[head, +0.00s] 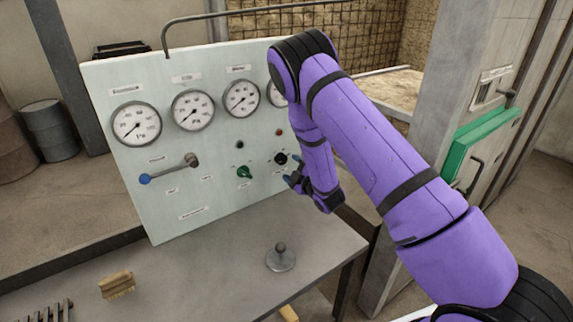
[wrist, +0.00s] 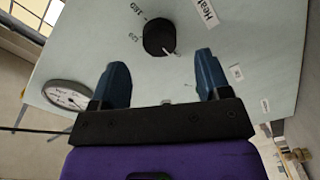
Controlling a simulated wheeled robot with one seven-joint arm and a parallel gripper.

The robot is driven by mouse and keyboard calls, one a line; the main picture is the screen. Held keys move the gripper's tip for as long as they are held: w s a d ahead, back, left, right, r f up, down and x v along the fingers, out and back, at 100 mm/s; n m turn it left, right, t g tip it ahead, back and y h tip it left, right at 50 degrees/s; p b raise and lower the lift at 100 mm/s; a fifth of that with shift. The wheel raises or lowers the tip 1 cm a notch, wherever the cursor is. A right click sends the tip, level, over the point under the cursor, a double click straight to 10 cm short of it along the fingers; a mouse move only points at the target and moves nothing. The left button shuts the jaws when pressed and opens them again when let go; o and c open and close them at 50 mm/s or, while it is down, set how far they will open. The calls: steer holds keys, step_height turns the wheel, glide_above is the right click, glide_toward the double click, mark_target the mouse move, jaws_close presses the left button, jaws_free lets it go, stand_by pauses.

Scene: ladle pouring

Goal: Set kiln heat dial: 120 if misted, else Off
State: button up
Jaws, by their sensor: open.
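The black heat dial (wrist: 155,39) is on the pale panel in the wrist view, near a "Heat" label (wrist: 206,11). Its light pointer is toward the lower right in that view, away from the "120" mark (wrist: 134,36). I cannot make out an Off mark. The dial also shows in the head view (head: 281,158), right of a green knob (head: 244,172). My gripper (wrist: 163,77) is open, its two blue fingers apart and empty, with the dial beyond the fingertips. In the head view my gripper (head: 294,181) is just below the dial. I cannot identify any misted surface.
Several round gauges (head: 136,123) line the panel top; my arm partly covers the right one. A lever with a blue knob (head: 145,179) sticks out at left. A brush (head: 117,284) and a grey knobbed weight (head: 281,258) are on the table (head: 205,275). A green-framed unit (head: 480,140) is right.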

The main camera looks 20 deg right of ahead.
steer(key=v, duration=0.5)
steer(key=shift+s+d, duration=0.1)
steer(key=shift+s, duration=0.2)
